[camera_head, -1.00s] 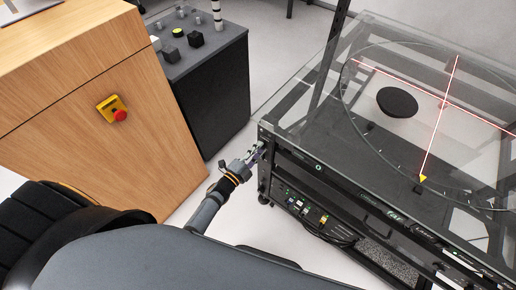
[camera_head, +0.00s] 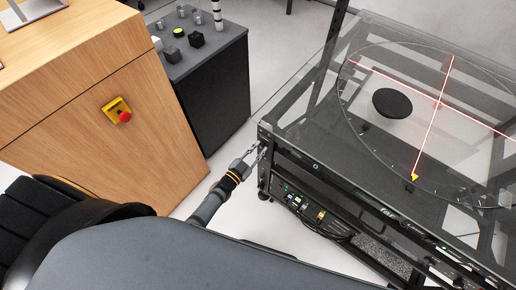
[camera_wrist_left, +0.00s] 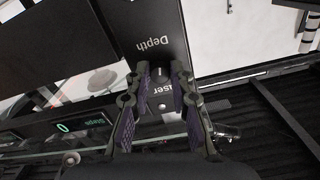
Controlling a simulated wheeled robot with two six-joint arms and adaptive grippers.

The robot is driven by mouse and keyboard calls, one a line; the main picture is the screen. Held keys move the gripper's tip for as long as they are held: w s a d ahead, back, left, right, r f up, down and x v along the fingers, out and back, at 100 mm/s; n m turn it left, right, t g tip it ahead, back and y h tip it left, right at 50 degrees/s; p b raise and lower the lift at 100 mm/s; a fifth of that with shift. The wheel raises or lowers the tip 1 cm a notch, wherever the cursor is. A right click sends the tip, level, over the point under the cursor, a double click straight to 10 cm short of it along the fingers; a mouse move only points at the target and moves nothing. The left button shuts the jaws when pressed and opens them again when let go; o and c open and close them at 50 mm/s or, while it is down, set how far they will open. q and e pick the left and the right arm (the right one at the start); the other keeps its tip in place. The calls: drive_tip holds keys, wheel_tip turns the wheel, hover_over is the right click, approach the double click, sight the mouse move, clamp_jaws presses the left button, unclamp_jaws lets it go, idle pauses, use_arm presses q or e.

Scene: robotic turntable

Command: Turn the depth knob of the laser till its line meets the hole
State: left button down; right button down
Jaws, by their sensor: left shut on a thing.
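My left gripper (camera_head: 258,152) is at the near left corner of the glass-topped table, at the end of its panel. In the left wrist view its two fingers (camera_wrist_left: 160,74) are shut on the small depth knob (camera_wrist_left: 159,72), between the labels "Depth" and "Laser"; the fingers hide much of the knob. Two red laser lines (camera_head: 429,130) cross on the glass turntable (camera_head: 345,100), right of a black disc (camera_head: 392,103). I cannot make out the hole. My right gripper is not in view.
A wooden cabinet (camera_head: 90,135) with a yellow and red stop button (camera_head: 117,110) stands at the left. Behind it is a dark grey box (camera_head: 215,95) with several knobs on top. A yellow pointer (camera_head: 414,178) marks the turntable's near edge. Floor shows between cabinet and table.

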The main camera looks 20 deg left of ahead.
use_arm(q)
drive_tip(key=n, duration=0.3)
drive_tip(key=shift+n+p, duration=0.3)
drive_tip(key=shift+p, duration=0.1)
drive_tip(key=shift+s+d+f+n+p, duration=0.1)
drive_tip(key=shift+n+p, duration=0.25)
drive_tip(key=shift+n, duration=1.35)
drive_tip(key=c, duration=1.2)
unclamp_jaws()
drive_tip(key=v, duration=1.2)
